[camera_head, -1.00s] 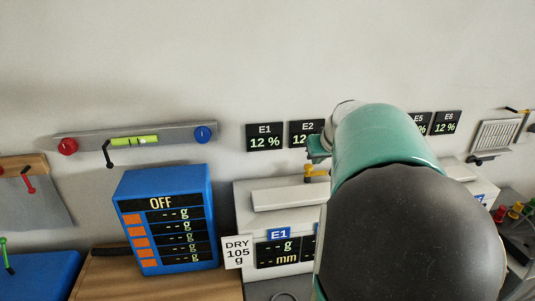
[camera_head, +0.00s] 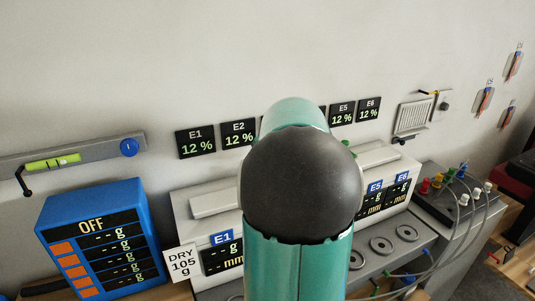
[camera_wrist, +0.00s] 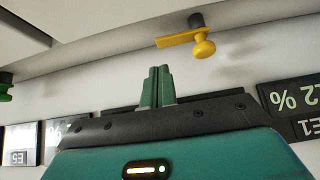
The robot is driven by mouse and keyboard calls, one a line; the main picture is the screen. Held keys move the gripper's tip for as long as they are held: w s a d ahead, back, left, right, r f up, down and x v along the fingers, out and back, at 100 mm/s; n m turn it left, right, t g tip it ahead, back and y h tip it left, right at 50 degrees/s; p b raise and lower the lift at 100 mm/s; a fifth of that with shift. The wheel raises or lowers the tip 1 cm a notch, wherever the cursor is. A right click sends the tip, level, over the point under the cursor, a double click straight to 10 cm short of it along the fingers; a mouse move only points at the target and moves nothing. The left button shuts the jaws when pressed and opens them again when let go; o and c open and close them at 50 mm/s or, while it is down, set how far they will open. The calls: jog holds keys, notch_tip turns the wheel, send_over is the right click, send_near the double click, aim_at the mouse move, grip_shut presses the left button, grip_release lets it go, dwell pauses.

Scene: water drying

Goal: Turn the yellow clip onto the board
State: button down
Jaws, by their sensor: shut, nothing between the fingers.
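The yellow clip (camera_wrist: 180,40) shows in the wrist view as a flat bar with a round knob, on a dark round mount at the edge of a white surface. My gripper (camera_wrist: 157,86) has its two green fingers together with nothing between them. The fingertips are below and left of the clip in that picture, apart from it. In the head view my arm hides the clip and the gripper. I cannot tell for sure which surface is the board; a white unit (camera_head: 208,205) with E1 to E6 displays stands behind my arm.
A green clip (camera_wrist: 5,88) is at the left edge of the wrist view. Wall signs (camera_head: 196,142) hang above the unit. A blue display box (camera_head: 95,235) reading OFF and a DRY 105 g card (camera_head: 182,263) stand at left. A connector box with cables (camera_head: 455,200) is at right.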

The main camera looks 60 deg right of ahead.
jog(key=x, duration=0.6)
jog(key=shift+w, duration=0.1)
